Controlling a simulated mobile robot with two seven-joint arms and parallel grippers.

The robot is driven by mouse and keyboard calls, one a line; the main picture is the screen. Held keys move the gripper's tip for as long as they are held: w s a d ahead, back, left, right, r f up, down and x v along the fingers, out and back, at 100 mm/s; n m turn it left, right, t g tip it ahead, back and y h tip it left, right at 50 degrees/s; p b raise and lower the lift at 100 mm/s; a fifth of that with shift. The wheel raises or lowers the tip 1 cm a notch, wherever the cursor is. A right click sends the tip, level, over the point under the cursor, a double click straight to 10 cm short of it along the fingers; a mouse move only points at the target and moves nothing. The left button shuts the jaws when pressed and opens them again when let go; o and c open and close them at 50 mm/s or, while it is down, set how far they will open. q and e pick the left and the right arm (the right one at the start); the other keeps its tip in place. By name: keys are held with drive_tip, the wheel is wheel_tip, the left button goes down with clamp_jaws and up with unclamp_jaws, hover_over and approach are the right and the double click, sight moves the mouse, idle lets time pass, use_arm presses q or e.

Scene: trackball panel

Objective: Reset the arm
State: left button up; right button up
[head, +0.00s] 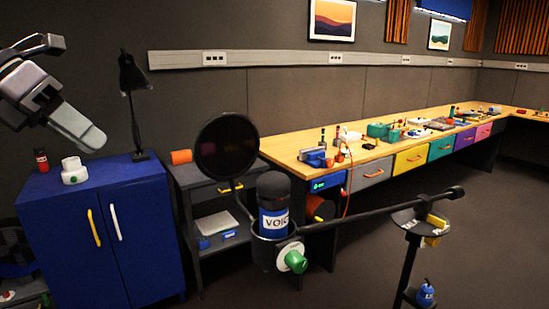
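My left gripper (78,126) is at the upper left, raised in front of the wall and above the blue cabinet. One pale grey finger shows clearly, slanting down to the right. The other finger cannot be made out, so I cannot tell whether it is open or shut. No object shows at the fingertip. My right gripper is out of view. A black boom arm (375,213) runs from a microphone (272,200) labelled "VOIC…" to the right, over a stand with a small dish (408,222). A green and white knob (293,260) sits near the boom's left end.
The blue cabinet (110,220) carries a white round item (73,170), a red bottle (41,160) and a black lamp (134,100). A round black pop filter (226,147) stands before a grey shelf. A cluttered wooden bench (375,148) runs along the wall. Floor at right is clear.

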use_arm(q)
drive_tip(key=w+d+f+n+t+h, duration=0.15)
drive_tip(key=d+f+n+h, duration=0.3)
drive_tip(key=f, duration=0.45)
drive_tip(key=w+d+f+n+t+h, duration=0.1)
drive_tip(key=d+f+n+t+h, duration=0.25)
drive_tip(key=f, duration=0.55)
drive_tip(key=s+a+f+n+t+y, duration=0.2)
drive_tip(key=s+a+f+n+y, duration=0.25)
drive_tip(key=f+n, duration=0.6)
drive_tip(key=s+a+f+n+t+y, duration=0.3)
drive_tip(key=a+f+n+y, duration=0.4)
drive_tip(key=f, duration=0.6)
drive_tip(key=s+a+f+n+g+y, duration=0.1)
drive_tip(key=s+a+f+n+g, duration=0.15)
drive_tip(key=s+f, duration=0.3)
drive_tip(key=s+a+f+n+g+y, duration=0.2)
drive_tip(key=s+f+n, duration=0.1)
drive_tip(key=s+f, duration=0.3)
drive_tip(key=s+d+f+n+t+h, duration=0.1)
drive_tip(key=d+n, duration=0.7)
drive_tip(key=d, duration=0.8)
drive_tip(key=shift+s+d+f+n, duration=0.25)
drive_tip(key=shift+s+n, duration=0.15)
drive_tip(key=shift+s, duration=0.4)
